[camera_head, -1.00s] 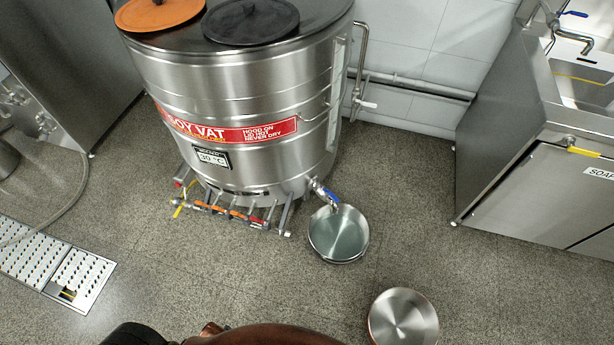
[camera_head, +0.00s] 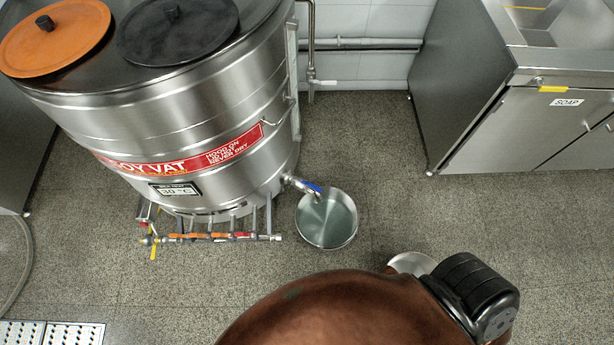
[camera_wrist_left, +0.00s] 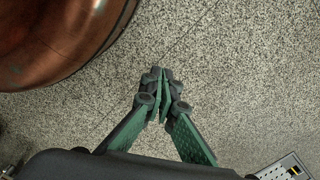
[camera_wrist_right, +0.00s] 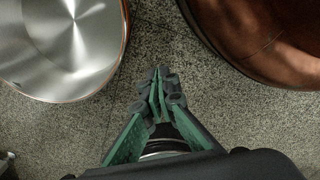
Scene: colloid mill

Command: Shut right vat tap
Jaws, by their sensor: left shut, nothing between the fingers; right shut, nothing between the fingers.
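The steel soy vat (camera_head: 210,110) stands at the upper left in the head view. Its tap (camera_head: 302,186) with a blue lever sticks out low on the right side. A steel pan (camera_head: 327,240) holding clear liquid stands on the floor below the tap's outlet. Whether liquid is running is too small to tell. My left gripper (camera_wrist_left: 160,78) is shut and empty above bare floor in the left wrist view. My right gripper (camera_wrist_right: 159,75) is shut and empty in the right wrist view. Neither gripper shows in the head view, and both are away from the tap.
A second steel pan (camera_wrist_right: 75,45) stands left of my right gripper; it shows partly hidden in the head view (camera_head: 408,262). A burner pipe rack (camera_head: 215,237) lies at the vat's foot. A steel sink cabinet (camera_head: 510,125) stands at the right. Floor between is clear.

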